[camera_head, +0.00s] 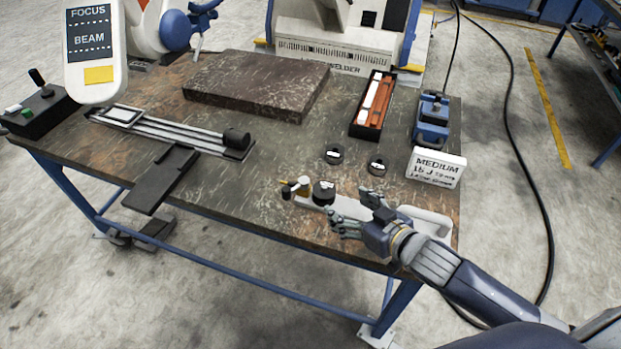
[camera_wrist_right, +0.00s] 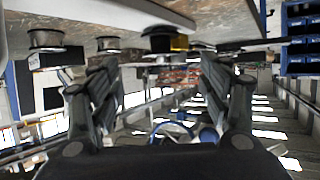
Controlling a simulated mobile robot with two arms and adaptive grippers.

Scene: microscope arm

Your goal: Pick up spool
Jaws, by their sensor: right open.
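Small black spools lie on the worktable (camera_head: 290,205): one (camera_head: 333,155) and another (camera_head: 376,166) near the red box, each with a white label. A third black round piece (camera_head: 324,192) sits on a white base near the front edge, beside a small brass and white piece (camera_head: 299,187). My right gripper (camera_head: 346,222) is low at the front edge, just in front of this third piece, apart from it as far as I can tell. In the right wrist view the right gripper (camera_wrist_right: 160,95) has its fingers spread with nothing between them. Dark round pieces (camera_wrist_right: 46,38) show at the top there. My left gripper is out of view.
A white sign reading MEDIUM (camera_head: 436,167) and a blue vise-like device (camera_head: 432,119) stand at the right. A long black box with red and white contents (camera_head: 373,105), a dark slab (camera_head: 258,82) and a rail fixture (camera_head: 170,133) occupy the back and left.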

